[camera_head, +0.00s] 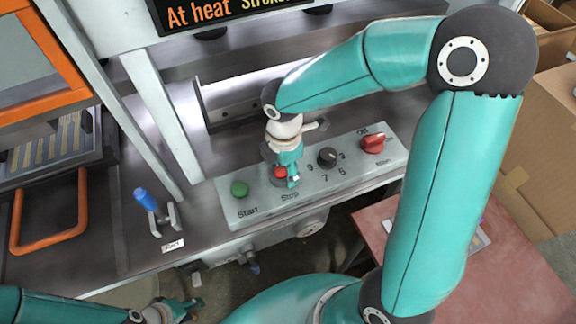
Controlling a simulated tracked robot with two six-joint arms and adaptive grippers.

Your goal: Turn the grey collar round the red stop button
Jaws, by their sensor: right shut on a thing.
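The red stop button (280,172) is on the grey control panel (232,212), above the printed word Stop. My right gripper (287,180) points down at it and is shut on the grey collar round the button. The collar is mostly hidden by the gripper, so its turn cannot be read. My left gripper (190,308) is at the bottom edge, low and away from the panel; its fingers are small and partly dark, and their gap is unclear.
The panel also has a green start button (239,188), a black dial (327,157) and a red off switch (373,142). A blue-handled lever (146,199) stands left of the panel. A display (220,12) reads At heat. Cardboard boxes (540,150) stand at the right.

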